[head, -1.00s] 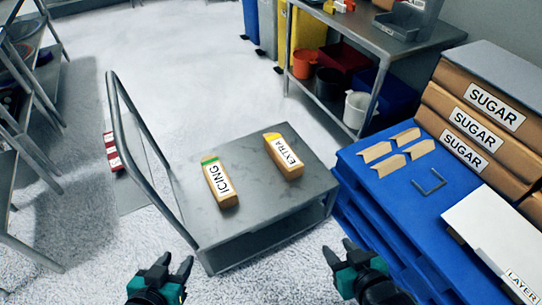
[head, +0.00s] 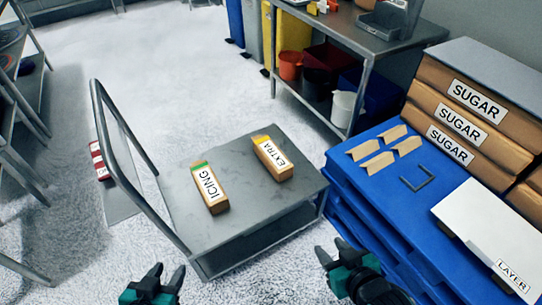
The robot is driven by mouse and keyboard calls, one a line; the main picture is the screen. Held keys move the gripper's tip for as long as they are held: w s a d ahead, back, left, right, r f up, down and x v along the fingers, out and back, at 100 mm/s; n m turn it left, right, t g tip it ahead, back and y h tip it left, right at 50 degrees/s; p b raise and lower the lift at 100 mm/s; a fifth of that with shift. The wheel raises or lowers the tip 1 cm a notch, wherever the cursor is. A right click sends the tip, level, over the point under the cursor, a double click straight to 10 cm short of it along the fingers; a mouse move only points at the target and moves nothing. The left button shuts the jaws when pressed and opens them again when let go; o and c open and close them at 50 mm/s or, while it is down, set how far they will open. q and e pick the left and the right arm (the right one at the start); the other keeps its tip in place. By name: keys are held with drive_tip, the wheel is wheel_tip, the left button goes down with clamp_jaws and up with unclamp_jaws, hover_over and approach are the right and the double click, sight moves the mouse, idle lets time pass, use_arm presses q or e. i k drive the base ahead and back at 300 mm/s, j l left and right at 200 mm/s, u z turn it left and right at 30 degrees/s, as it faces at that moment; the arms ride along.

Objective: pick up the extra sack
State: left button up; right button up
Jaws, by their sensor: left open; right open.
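The extra sack (head: 272,158) is a small tan packet with a yellow end and a white EXTRA label. It lies on the grey top of the cart (head: 240,215). The icing sack (head: 209,188), tan with a green end, lies to its left, apart from it. My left gripper (head: 164,272) is open and empty at the bottom, in front of the cart. My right gripper (head: 330,250) is open and empty at the bottom, between the cart and the blue pallet. Both grippers are well short of the extra sack.
The cart's handle (head: 128,135) rises at its left side. A blue pallet (head: 345,170) at the right bears sugar sacks (head: 460,122), tan cardboard pieces (head: 379,162), a dark bracket (head: 418,179) and a white layer sheet (head: 480,225). A metal table (head: 345,30) stands behind. The floor left of the cart is mostly clear.

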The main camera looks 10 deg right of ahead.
sight(276, 161)
drive_tip(key=i+l, duration=0.45)
drive_tip(key=l, duration=0.15)
drive_tip(key=i+l+u, duration=0.15)
drive_tip(key=i+l, duration=0.3)
drive_tip(key=u, duration=0.4)
drive_tip(key=l+u, duration=0.1)
drive_tip(key=u, duration=0.65)
drive_tip(key=l+u, duration=0.1)
drive_tip(key=u, duration=0.3)
